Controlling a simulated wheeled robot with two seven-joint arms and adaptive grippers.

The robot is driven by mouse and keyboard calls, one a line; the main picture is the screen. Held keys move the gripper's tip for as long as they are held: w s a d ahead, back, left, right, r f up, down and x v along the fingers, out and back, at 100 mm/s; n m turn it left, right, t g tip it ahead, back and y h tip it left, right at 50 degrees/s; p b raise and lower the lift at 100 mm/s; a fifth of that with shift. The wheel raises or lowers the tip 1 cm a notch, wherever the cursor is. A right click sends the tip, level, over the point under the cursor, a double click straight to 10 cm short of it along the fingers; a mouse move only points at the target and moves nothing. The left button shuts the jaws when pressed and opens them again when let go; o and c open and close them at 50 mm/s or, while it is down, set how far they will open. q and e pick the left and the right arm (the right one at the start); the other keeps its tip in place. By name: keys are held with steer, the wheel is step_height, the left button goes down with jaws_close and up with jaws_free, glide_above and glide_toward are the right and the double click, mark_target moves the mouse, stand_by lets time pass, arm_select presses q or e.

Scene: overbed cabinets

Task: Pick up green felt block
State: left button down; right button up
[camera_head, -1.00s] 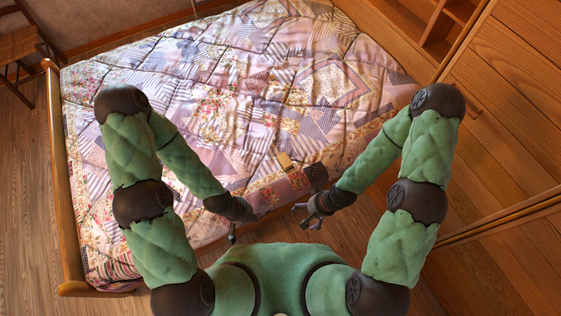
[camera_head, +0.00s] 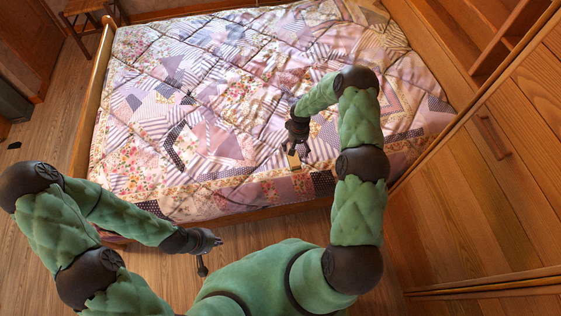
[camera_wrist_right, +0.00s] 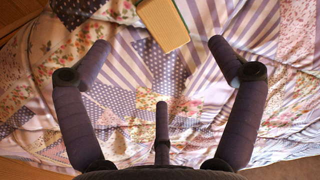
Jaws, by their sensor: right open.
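A small block (camera_head: 293,160) with a tan face lies on the quilt near the bed's front edge. In the right wrist view the block (camera_wrist_right: 163,24) is cut off by the top edge and shows a green strip along its right side. My right gripper (camera_head: 296,138) is over the bed, just behind the block in the head view. In the right wrist view its fingers (camera_wrist_right: 160,47) are spread wide and empty, with the block ahead of them. My left gripper (camera_head: 213,243) hangs over the floor in front of the bed, apart from the block; its finger opening is too small to judge.
The patchwork quilt (camera_head: 215,90) covers the bed, wrinkled but otherwise clear. A wooden bed rail (camera_head: 262,212) runs along the front. Wooden cabinets (camera_head: 485,190) stand close on the right. A wooden stool (camera_head: 86,10) is at the far left, with open floor (camera_head: 40,130) there.

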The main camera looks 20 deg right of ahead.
mark_target(296, 158)
steer(key=shift+w+f, duration=0.1)
steer(key=shift+f, duration=0.4)
step_height(296, 158, down, 5)
steer(key=shift+r+b, duration=0.15)
steer(key=shift+b, duration=0.55)
step_height(296, 158, down, 5)
steer(key=shift+d+f+b, duration=0.1)
steer(key=shift+b, duration=0.85)
steer(key=c, duration=1.3)
